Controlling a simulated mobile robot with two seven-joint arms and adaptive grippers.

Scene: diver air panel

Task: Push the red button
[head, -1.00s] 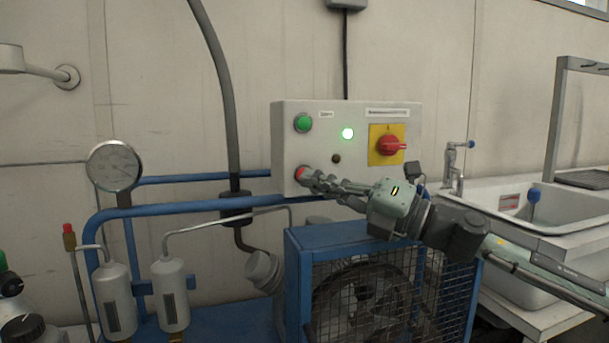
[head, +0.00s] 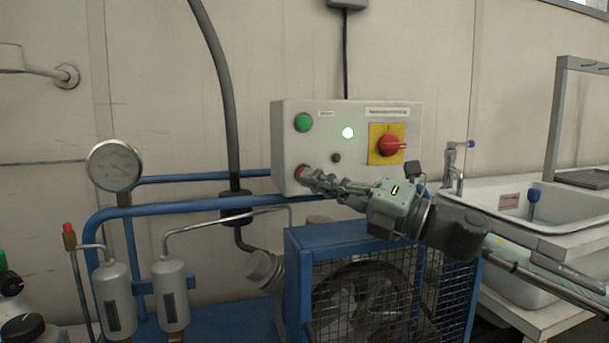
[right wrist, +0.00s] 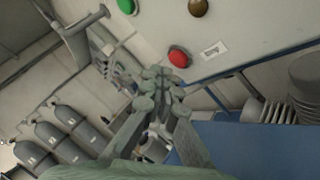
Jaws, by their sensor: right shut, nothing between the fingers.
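The red button (head: 300,172) is at the lower left of the grey control box (head: 287,134), partly hidden by my right gripper in the head view. My right gripper (head: 308,177) is shut and empty, its fingertips at the button's lower right edge in that view. In the right wrist view the red button (right wrist: 179,56) shows whole, just above and right of the shut fingertips (right wrist: 156,73). I cannot tell whether they touch it. My left gripper is not in view.
Below stands a blue caged compressor (head: 343,233). A pressure gauge (head: 114,166) is at left, a sink (head: 500,196) at right.

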